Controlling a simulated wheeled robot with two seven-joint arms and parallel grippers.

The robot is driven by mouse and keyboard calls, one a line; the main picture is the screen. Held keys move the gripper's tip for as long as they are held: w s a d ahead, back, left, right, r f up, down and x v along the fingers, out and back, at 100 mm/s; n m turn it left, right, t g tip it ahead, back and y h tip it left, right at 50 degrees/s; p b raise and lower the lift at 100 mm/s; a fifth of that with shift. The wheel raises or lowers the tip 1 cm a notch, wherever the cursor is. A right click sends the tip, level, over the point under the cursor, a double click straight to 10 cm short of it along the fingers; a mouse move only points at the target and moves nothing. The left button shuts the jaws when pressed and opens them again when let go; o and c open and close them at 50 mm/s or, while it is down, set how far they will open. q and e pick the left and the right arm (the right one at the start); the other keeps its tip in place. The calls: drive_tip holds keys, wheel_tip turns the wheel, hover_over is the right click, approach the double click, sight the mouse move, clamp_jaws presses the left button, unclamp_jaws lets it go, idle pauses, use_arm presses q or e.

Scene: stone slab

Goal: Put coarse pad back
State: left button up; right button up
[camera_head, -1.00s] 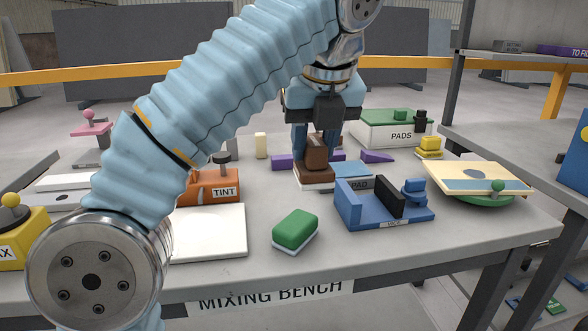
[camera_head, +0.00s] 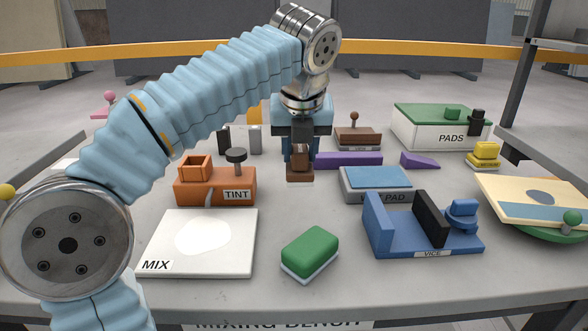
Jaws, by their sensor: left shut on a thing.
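My left gripper (camera_head: 300,155) points down over the middle of the bench, shut on a brown block-like pad (camera_head: 300,176). The gripper fingers partly hide this pad, and I cannot tell whether its underside touches the bench. A white box with a green lid, marked PADS (camera_head: 437,136), stands at the back right with a green knob on its lid. A grey base with a blue top, marked PAD (camera_head: 381,183), lies right of the gripper. A brown base with a knob (camera_head: 357,139) stands behind and to the right of it. My right gripper is not in view.
A green sponge-like block (camera_head: 310,249), a blue vice (camera_head: 420,238) and a white MIX board (camera_head: 196,250) lie in front. An orange TINT holder (camera_head: 214,188) is left, a purple block (camera_head: 348,160) right of the gripper. Bare bench lies between the gripper and the green block.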

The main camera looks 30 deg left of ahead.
sight(294, 169)
use_arm(q)
drive_tip(key=shift+w+a+f, duration=0.15)
drive_tip(key=shift+a+f, duration=0.35)
drive_tip(key=shift+f, duration=0.2)
drive_tip(key=f, duration=0.1)
drive_tip(key=f+b, duration=0.1)
drive_tip(key=shift+a+f, duration=0.35)
drive_tip(key=shift+f, duration=0.4)
drive_tip(key=shift+d+f, duration=0.1)
drive_tip(key=o, duration=0.9)
drive_tip(key=shift+o, duration=0.2)
drive_tip(key=p+v, duration=0.1)
drive_tip(key=v, duration=1.1)
drive_tip(key=shift+w, duration=0.1)
